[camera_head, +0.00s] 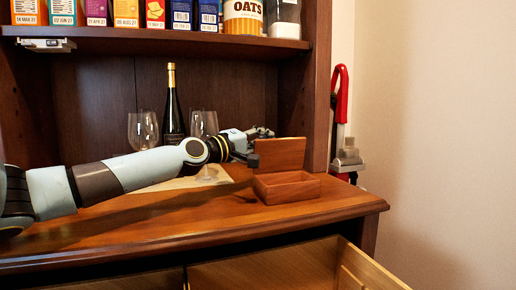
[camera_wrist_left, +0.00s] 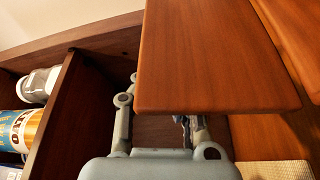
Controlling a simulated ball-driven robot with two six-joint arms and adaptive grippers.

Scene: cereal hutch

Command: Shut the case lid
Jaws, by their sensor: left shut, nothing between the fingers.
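The case is a small reddish-brown wooden box (camera_head: 287,189) on the counter near its right end. Its lid (camera_head: 283,154) stands open, roughly upright, at the back of the box. My left gripper (camera_head: 263,138) is shut and empty at the lid's upper left edge. In the left wrist view the lid (camera_wrist_left: 215,55) is a large wooden panel covering the ends of the fingers (camera_wrist_left: 160,118). I cannot tell whether they touch it. My right gripper is out of view.
A dark bottle (camera_head: 173,110) and glasses (camera_head: 143,130) stand behind my left arm. A shelf (camera_head: 160,38) with several food packages is above. An open drawer (camera_head: 270,268) juts out below the counter (camera_head: 200,225). Counter in front of the box is clear.

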